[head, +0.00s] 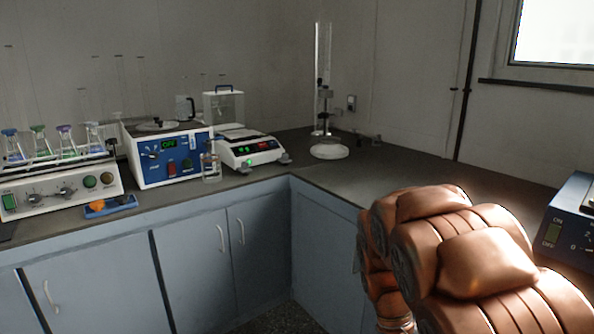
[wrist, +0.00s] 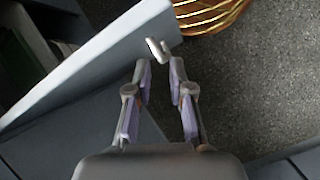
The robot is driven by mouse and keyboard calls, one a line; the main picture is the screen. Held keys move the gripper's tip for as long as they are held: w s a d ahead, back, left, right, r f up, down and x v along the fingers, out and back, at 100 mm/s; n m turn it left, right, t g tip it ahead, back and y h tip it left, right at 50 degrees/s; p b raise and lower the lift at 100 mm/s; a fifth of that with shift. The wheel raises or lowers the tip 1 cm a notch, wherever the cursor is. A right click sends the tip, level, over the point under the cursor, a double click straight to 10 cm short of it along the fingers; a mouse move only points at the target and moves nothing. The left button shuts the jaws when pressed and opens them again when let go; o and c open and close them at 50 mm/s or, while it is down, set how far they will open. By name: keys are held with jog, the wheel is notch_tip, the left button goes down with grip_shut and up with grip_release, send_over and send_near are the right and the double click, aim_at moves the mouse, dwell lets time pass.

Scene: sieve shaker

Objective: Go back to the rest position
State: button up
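My gripper (wrist: 159,70) shows in the wrist view with its two fingers apart and nothing between them. A curved metal handle (wrist: 157,50) is just beyond the fingertips, on a light blue-grey panel (wrist: 85,72) that looks like a cabinet door or drawer front. I cannot tell whether a finger touches the handle. In the head view my copper-coloured arm fills the lower right and hides the gripper.
A sieve-shaker-like blue device (head: 572,225) stands at the right edge of the counter. A white and blue instrument (head: 168,157), a balance (head: 250,148) and a flask shaker (head: 60,190) stand along the left counter. Speckled floor (wrist: 250,95) lies open below my gripper.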

jog(key=s+a+r+m+t+y+p, duration=0.1)
jog(key=s+r, duration=0.2)
jog(key=s, duration=0.6)
jog(key=s+a+r+t+y, duration=0.1)
jog(key=s+r, duration=0.2)
jog(key=s, duration=0.5)
notch_tip(320, 180, up, 22)
jog(key=s+t+p, duration=0.1)
jog(key=p, duration=2)
jog(key=shift+s+a, duration=0.15)
jog(key=shift+a, duration=0.05)
jog(key=shift+s, duration=0.1)
